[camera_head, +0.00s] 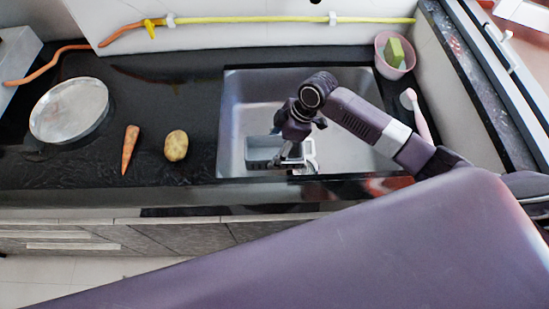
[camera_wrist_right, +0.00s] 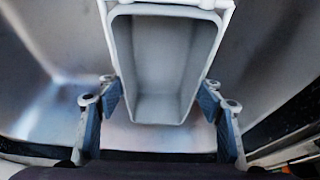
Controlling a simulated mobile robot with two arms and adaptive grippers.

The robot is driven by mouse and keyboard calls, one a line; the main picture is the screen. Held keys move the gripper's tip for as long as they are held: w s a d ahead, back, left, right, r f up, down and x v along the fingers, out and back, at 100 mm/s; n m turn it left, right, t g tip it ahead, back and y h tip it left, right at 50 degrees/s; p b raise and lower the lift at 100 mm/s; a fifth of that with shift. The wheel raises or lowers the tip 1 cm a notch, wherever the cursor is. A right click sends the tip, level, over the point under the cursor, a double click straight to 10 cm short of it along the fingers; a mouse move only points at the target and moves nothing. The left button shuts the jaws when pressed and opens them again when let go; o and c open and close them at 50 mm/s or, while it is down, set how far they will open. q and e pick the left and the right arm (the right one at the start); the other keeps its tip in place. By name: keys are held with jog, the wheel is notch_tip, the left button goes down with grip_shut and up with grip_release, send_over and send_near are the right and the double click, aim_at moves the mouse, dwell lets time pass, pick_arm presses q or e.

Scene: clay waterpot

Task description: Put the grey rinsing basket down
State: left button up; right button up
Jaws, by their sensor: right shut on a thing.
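The grey rinsing basket (camera_head: 262,150) is inside the sink (camera_head: 240,105), near its front edge. My right gripper (camera_head: 293,156) reaches down over the sink and is shut on the basket. In the right wrist view the basket (camera_wrist_right: 160,65) lies between the two fingers (camera_wrist_right: 160,98), its hollow inside empty. A pale frame runs around its top edge. I cannot tell whether the basket touches the sink bottom. My right arm hides part of it in the head view. My left gripper is not in view.
A round metal plate (camera_head: 69,109), a carrot (camera_head: 130,148) and a potato (camera_head: 176,145) lie on the dark counter (camera_head: 190,95) left of the sink. A pink bowl (camera_head: 382,67) with a green sponge (camera_head: 394,52) stands behind right. A yellow hose (camera_head: 250,19) runs along the back.

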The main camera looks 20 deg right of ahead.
aim_at(275, 154)
notch_tip(275, 154, down, 3)
jog(key=shift+s+d+r, duration=0.1)
jog(key=shift+r, duration=0.05)
jog(key=shift+f, duration=0.25)
notch_tip(275, 154, down, 4)
jog(key=shift+r, duration=0.25)
jog(key=shift+f, duration=0.3)
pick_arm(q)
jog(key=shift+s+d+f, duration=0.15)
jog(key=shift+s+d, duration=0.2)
pick_arm(e)
jog(key=shift+f, duration=0.15)
jog(key=o, duration=0.9)
jog(key=shift+f, duration=0.15)
jog(key=shift+c, duration=0.2)
jog(key=o, duration=0.4)
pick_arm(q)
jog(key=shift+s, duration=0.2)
pick_arm(e)
jog(key=shift+o, duration=0.2)
